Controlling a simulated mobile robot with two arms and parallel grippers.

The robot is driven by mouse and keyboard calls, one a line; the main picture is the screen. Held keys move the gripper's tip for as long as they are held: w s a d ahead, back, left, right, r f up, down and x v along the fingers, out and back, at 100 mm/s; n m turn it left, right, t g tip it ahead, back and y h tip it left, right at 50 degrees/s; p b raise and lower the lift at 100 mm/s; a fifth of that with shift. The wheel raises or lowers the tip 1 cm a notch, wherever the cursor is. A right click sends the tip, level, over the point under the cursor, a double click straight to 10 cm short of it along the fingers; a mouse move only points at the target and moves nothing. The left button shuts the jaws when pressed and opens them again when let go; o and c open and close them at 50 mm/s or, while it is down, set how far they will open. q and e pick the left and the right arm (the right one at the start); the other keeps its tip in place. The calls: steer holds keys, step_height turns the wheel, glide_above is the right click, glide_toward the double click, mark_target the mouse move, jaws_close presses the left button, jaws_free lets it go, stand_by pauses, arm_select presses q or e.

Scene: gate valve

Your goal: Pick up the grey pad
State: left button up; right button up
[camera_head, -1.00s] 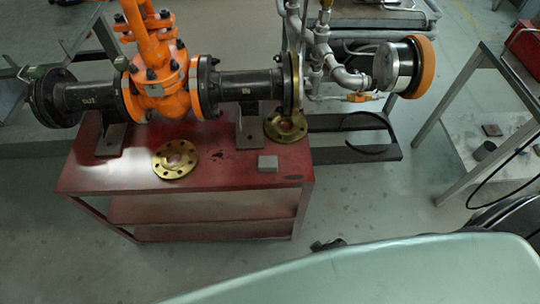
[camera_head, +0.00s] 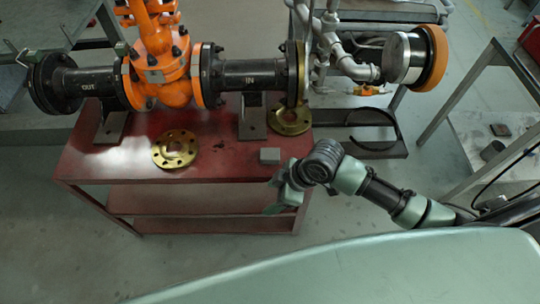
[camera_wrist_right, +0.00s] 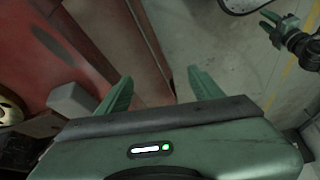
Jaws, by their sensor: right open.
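The grey pad (camera_head: 270,156) is a small block on the red bench top (camera_head: 215,150), near its front right corner. It also shows in the right wrist view (camera_wrist_right: 73,101), left of my fingers. My right gripper (camera_head: 275,197) is at the bench's front right edge, just below and in front of the pad and apart from it. In the wrist view the right gripper (camera_wrist_right: 160,90) has its two green fingers spread with nothing between them. In that view another green gripper (camera_wrist_right: 280,22) shows at the upper right, probably my left one; its fingers look apart.
Brass flanges (camera_head: 175,149) and (camera_head: 291,118) lie on the bench left of and behind the pad. The orange gate valve (camera_head: 158,70) with black pipes stands at the back, on brackets. A metal table (camera_head: 500,80) is at the right. Floor in front of the bench is clear.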

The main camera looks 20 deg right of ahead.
mark_target(271, 153)
steer(key=shift+n+g+h, duration=0.3)
steer(key=shift+n+g, duration=0.1)
steer(key=shift+n, duration=0.5)
steer(key=w+d+r, duration=0.1)
steer(key=w+d, duration=0.2)
steer(key=d, duration=0.2)
steer(key=w+d+r, duration=0.1)
steer(key=w+d, duration=0.2)
steer(key=d, duration=0.2)
steer(key=w+d+r, duration=0.1)
steer(key=w+d, duration=0.1)
steer(key=d, duration=0.4)
steer(key=shift+w+r, duration=0.2)
steer(key=shift+w, duration=0.2)
steer(key=shift+w+a+r, duration=0.15)
steer(key=shift+w+a, duration=0.1)
steer(key=shift+a, duration=0.05)
steer(key=a, duration=0.2)
steer(key=w+a+p, duration=0.1)
steer(key=a, duration=0.2)
steer(key=w+a, duration=0.1)
steer(key=a, duration=0.1)
steer(key=shift+w+a, duration=0.25)
steer(key=shift+a, duration=0.05)
steer(key=a, duration=0.1)
steer(key=w+a+p, duration=0.1)
steer(key=shift+a, duration=0.35)
steer(key=shift+x, duration=1.2)
steer(key=shift+a+f, duration=0.15)
steer(key=shift+f, duration=0.25)
